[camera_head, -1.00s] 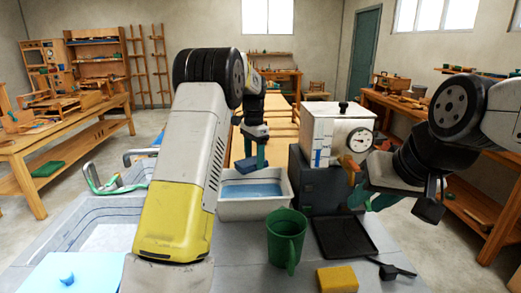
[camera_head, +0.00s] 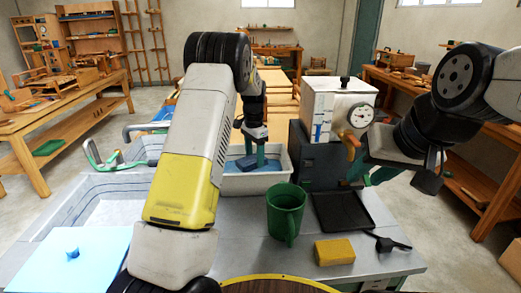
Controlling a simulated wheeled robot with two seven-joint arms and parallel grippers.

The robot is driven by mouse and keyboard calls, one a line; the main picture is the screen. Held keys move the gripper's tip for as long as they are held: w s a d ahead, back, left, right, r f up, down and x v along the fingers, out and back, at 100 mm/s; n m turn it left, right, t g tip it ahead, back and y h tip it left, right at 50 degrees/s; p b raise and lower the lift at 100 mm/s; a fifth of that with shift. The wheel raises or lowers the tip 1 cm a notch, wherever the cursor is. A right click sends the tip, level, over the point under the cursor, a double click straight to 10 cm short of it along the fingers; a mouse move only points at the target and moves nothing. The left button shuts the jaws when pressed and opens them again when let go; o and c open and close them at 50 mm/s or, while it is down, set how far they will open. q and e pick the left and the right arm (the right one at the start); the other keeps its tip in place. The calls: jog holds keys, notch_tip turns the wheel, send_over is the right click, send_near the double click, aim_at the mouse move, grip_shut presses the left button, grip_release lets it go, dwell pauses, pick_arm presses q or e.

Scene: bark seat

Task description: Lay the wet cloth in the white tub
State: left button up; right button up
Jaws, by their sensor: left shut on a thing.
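The white tub (camera_head: 257,186) stands at the back middle of the grey counter, with blue water (camera_head: 272,167) in it. My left gripper (camera_head: 255,158) reaches down over the tub and is shut on the dark blue wet cloth (camera_head: 245,163). The cloth hangs inside the tub's outline, low near the water; I cannot tell whether it touches. My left forearm hides the tub's left side. My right gripper (camera_head: 367,177) is at the right, beside the white boiler and above the black tray, with its green fingers apart and nothing seen between them.
A white boiler with a dial (camera_head: 339,112) stands on a dark block right of the tub. In front are a green jug (camera_head: 286,210), a yellow sponge (camera_head: 334,252), a black tray (camera_head: 342,212) and a black scoop (camera_head: 388,244). A sink with a tap lies left.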

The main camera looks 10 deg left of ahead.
pick_arm(q)
jog(key=o, duration=1.6)
jog(key=shift+c, duration=0.2)
